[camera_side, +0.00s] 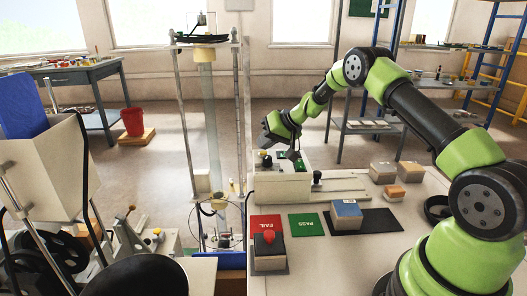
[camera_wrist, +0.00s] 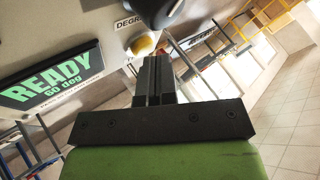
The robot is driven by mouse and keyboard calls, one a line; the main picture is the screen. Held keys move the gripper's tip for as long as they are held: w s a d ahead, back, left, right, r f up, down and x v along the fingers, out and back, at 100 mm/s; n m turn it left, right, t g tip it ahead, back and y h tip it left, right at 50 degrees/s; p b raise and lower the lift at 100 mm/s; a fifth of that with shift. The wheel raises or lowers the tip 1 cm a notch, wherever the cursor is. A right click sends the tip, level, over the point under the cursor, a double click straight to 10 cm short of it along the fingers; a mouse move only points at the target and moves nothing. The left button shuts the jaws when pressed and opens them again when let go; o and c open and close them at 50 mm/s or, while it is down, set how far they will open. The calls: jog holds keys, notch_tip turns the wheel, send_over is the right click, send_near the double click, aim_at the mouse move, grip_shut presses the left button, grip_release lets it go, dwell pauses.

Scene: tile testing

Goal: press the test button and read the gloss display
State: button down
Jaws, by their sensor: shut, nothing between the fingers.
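A round yellow button (camera_wrist: 144,44) sits on the pale instrument face, beside a label beginning "DEGR" (camera_wrist: 128,22). My gripper (camera_wrist: 154,62) is shut and empty, its fingertips close below the button in the picture; I cannot tell if they touch. In the side view my gripper (camera_side: 298,158) points down at the back of the bench, by the instrument (camera_side: 283,188). The display is not readable there.
A blue-topped tile block (camera_side: 346,209) stands on a black mat (camera_side: 378,222). A red FAIL pad (camera_side: 265,223) and a green PASS pad (camera_side: 306,225) lie left of it. A red-knobbed box (camera_side: 269,257) is in front. Pale blocks (camera_side: 383,172) stand at right. A dark rounded part (camera_wrist: 157,10) overhangs the button.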

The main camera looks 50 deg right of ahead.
jog(key=shift+f, duration=0.15)
dwell(0.4)
jog(key=shift+r, duration=0.9)
jog(key=shift+r, duration=2.55)
